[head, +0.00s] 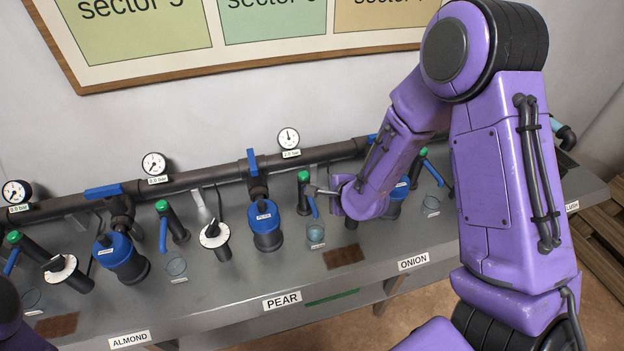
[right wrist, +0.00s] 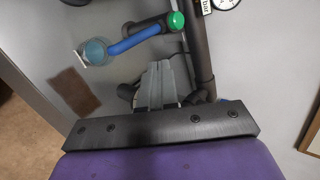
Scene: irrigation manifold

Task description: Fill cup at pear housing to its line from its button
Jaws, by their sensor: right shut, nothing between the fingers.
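The blue pear housing (head: 267,238) stands on the grey bench behind the PEAR label (head: 282,301). To its right is a dark post with a green button (head: 303,176) on top and a blue spout arm. The clear cup (head: 316,236) stands below that spout; it looks bluish, but I cannot tell the liquid level. My right gripper (head: 316,190) is shut and empty, beside the post just below button height. In the right wrist view, its fingers (right wrist: 160,75) are together, apart from the green button (right wrist: 176,21) and cup (right wrist: 95,52). My left gripper is out of view.
A dark pipe (head: 215,178) with gauges and blue valve handles runs behind the housings. The almond housing (head: 125,262), another cup (head: 177,267) and a white dial (head: 214,235) stand to the left. A brown mat (head: 344,256) lies right of the pear cup. The bench front is mostly clear.

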